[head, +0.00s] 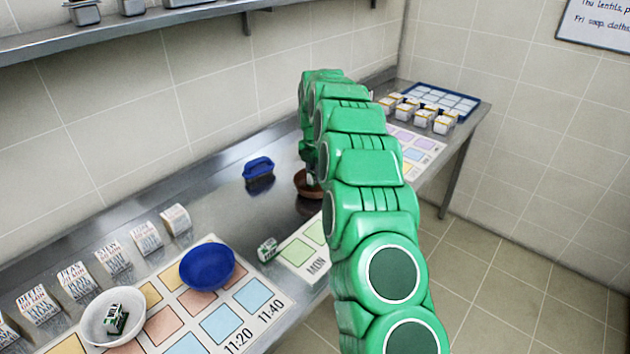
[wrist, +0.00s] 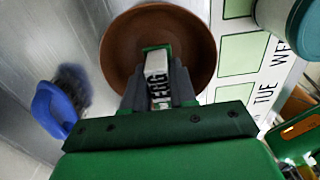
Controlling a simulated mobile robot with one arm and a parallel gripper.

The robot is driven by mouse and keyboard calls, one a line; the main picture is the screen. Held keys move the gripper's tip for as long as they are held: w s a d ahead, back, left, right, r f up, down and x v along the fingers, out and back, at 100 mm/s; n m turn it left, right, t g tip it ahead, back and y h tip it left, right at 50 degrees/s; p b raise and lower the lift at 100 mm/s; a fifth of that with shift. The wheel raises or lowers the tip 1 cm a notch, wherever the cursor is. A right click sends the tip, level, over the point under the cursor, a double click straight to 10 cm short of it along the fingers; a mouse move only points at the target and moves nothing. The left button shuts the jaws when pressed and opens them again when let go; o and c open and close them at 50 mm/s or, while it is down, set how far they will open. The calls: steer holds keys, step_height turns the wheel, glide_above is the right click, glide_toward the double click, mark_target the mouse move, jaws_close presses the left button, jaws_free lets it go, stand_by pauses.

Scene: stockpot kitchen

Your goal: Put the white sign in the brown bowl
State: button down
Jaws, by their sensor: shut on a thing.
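In the wrist view the brown bowl (wrist: 116,45) lies on the steel counter, with its round rim around the fingertips as seen from above. My gripper (wrist: 157,80) is shut on the white sign (wrist: 157,62), which has dark lettering and a green edge at its far end. The sign appears over the middle of the bowl; I cannot tell whether it touches the bottom. In the head view the brown bowl (head: 307,184) is partly hidden behind my green arm, and the gripper and held sign are hidden.
A blue-handled brush (head: 258,168) lies left of the brown bowl. A small green-and-white carton (head: 267,250) stands nearer. A blue bowl (head: 207,266) and a white bowl (head: 92,318) sit on a coloured chart. Several white signs (head: 176,219) line the back. A blue tray (head: 440,100) is at the far end.

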steer(key=shift+w+f, duration=0.15)
steer(key=shift+f, duration=1.6)
steer(key=c, duration=0.9)
jaws_free()
